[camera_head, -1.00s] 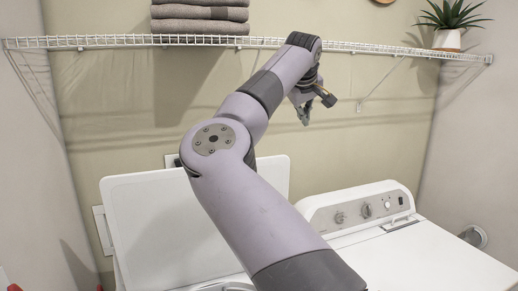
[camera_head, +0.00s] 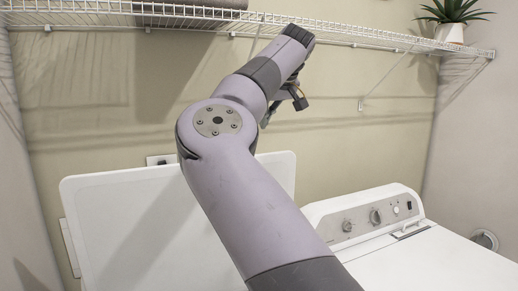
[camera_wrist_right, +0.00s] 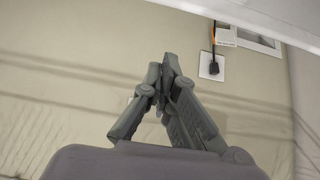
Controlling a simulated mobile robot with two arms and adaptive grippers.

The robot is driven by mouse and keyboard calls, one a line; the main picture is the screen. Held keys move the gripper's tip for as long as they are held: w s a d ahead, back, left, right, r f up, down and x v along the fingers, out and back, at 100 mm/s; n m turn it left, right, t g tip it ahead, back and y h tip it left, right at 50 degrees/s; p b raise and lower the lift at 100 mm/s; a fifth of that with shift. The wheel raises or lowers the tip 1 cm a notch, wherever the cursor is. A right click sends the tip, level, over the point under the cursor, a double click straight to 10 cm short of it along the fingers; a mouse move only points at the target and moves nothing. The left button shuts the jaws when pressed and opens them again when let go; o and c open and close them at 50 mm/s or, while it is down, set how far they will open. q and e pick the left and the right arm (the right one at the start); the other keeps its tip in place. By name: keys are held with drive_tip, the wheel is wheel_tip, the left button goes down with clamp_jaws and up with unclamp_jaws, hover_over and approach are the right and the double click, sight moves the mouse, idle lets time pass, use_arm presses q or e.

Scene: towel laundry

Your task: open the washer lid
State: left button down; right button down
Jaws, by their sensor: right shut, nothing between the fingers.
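The white washer lid (camera_head: 125,225) stands raised and upright against the back wall, at the left of the head view. The washer body below it is out of frame or behind my arm. My right arm crosses in front of the lid and hides part of it. My right gripper (camera_head: 290,98) is above and behind the lid's top right, near the wall, partly hidden by its own wrist. In the right wrist view its fingers (camera_wrist_right: 167,72) are together and hold nothing. A white edge crosses the top right of that view. My left gripper is not in view.
A white dryer (camera_head: 435,262) with a knob panel (camera_head: 365,216) stands at the right. A wire shelf (camera_head: 345,32) with a potted plant (camera_head: 451,22) runs above. A cord and outlet (camera_wrist_right: 212,65) are on the wall.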

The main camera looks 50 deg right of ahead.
drive_tip(key=p+x, duration=0.3)
drive_tip(key=x, duration=0.7)
drive_tip(key=shift+s+a+p, duration=0.2)
drive_tip(key=shift+s+a, duration=0.15)
drive_tip(key=shift+s, duration=0.3)
drive_tip(key=shift+s+a+p, duration=0.15)
drive_tip(key=shift+s+a, duration=0.2)
drive_tip(key=shift+s, duration=0.25)
drive_tip(key=shift+s+a+p, duration=0.2)
drive_tip(key=shift+s+a, duration=0.15)
drive_tip(key=shift+s, duration=0.3)
drive_tip(key=s+a+f+t+h+b, duration=0.1)
drive_tip(key=s+a+t+b, duration=0.1)
drive_tip(key=s+a+b, duration=0.3)
drive_tip(key=s+b, duration=0.4)
drive_tip(key=b, duration=0.2)
drive_tip(key=shift+s+f+b, duration=0.25)
drive_tip(key=shift+f+b, duration=0.05)
drive_tip(key=shift+a, duration=0.1)
drive_tip(key=v, duration=1.2)
